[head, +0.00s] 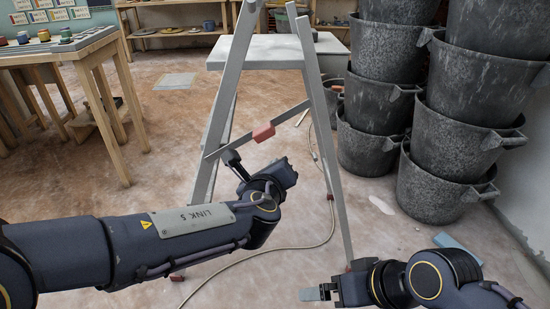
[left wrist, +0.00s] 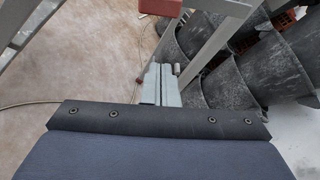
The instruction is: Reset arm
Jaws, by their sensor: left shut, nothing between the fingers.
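My left arm comes in from the left in the head view, with its hand (head: 283,173) in front of the stepladder's lower part. In the left wrist view the pale grey fingers of my left gripper (left wrist: 160,84) are together with nothing between them. My right gripper (head: 318,293) is low at the right in the head view, over the floor by the stepladder's right front foot. A pale finger shows, but its opening cannot be made out.
A grey stepladder (head: 222,105) with a red block (head: 264,132) on its brace stands ahead. Stacked dark buckets (head: 372,105) fill the right side. A wooden workbench (head: 60,57) is at left. A cable (head: 285,247) crosses the floor. Open floor lies between workbench and stepladder.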

